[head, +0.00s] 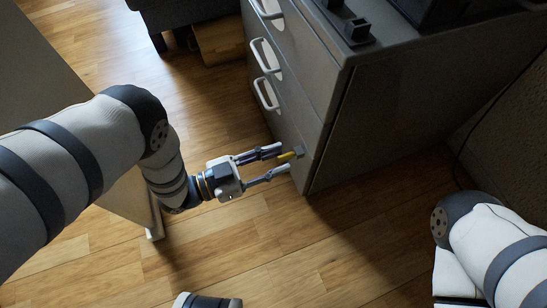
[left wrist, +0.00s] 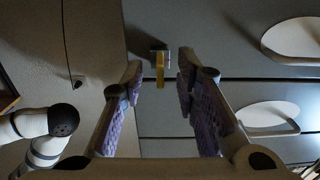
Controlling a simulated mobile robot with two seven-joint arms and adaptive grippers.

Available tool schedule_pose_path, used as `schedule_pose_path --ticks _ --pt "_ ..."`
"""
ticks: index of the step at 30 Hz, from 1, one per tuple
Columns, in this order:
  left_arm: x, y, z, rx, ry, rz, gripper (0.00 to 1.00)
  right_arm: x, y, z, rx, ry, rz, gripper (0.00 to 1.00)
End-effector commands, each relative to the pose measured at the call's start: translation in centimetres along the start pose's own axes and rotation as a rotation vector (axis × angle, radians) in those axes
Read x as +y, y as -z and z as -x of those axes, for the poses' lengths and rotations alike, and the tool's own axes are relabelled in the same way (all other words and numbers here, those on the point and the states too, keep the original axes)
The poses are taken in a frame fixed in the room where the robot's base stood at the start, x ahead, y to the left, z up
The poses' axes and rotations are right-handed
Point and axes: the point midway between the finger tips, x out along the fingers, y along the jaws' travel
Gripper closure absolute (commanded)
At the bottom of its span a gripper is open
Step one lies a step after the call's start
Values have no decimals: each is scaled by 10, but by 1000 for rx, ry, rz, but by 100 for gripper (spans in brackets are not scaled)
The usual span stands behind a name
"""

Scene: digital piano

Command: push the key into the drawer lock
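The yellow key (head: 286,157) points at the grey drawer lock (head: 299,151) on the side of the dark cabinet, low near its corner. Its far end meets the lock; how deep it sits I cannot tell. My left gripper (head: 281,159) is open, with one finger on each side of the key. In the left wrist view the key (left wrist: 160,72) stands between the fingertips with gaps on both sides, and the lock (left wrist: 159,47) is just beyond.
The dark cabinet (head: 400,110) has several drawers with white looped handles (head: 265,55) beyond the lock. Small black items (head: 352,25) lie on its top. A grey panel (head: 35,85) stands at left. The wooden floor (head: 230,260) is mostly clear in front.

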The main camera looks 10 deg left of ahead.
Motion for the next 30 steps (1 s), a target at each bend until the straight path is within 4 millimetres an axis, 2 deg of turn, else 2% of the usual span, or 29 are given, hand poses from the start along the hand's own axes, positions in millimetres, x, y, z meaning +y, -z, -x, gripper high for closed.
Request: schedule_pose_path --ticks 18,26,30 --pt "0 0 49 -1 1 -1 72 0 -7 6 8 0 0 60" --pt "0 1 50 0 0 0 72 0 -7 6 8 0 0 60" --pt "-1 20 49 -1 -1 0 72 0 -7 6 8 0 0 60"
